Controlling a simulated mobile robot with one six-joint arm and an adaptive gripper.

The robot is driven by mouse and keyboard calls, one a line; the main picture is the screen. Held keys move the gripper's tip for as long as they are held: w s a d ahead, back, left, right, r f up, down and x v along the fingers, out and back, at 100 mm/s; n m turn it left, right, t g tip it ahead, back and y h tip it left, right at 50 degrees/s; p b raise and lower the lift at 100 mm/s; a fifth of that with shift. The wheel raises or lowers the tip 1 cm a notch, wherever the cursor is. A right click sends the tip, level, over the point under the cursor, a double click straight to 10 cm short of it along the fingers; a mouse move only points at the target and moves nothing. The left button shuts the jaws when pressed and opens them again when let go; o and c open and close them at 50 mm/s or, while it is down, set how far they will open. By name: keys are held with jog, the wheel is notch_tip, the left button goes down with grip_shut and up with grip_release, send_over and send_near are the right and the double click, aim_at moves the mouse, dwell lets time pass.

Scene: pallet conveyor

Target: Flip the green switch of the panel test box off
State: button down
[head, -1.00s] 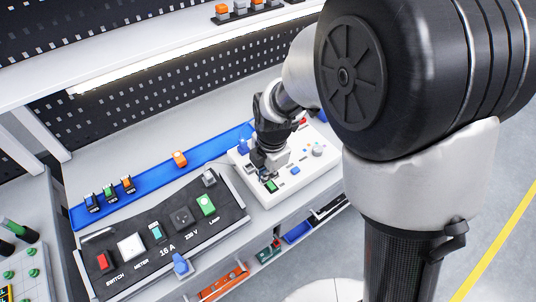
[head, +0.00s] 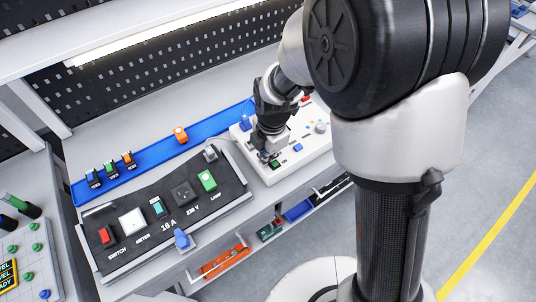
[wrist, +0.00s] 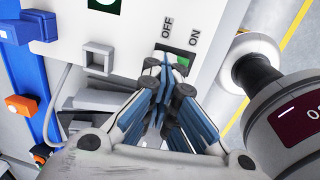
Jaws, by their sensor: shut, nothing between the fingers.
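The panel test box (head: 310,163) is a white box on the bench, right of the dark panel in the head view. Its face (wrist: 128,28) fills the upper wrist view.
A grey square part (wrist: 98,57) stands on the box left of the switch. The dark panel (head: 130,266) with a red switch and lamp is left of the box. A blue rail (head: 150,160) with small orange and green parts runs behind. Bins hang below the bench front.

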jog(key=shift+s+d+f, duration=0.1)
jog(key=shift+s+f, duration=0.05)
jog(key=shift+s, duration=0.05)
jog(key=shift+s+d, duration=0.4)
jog(key=shift+s, duration=0.2)
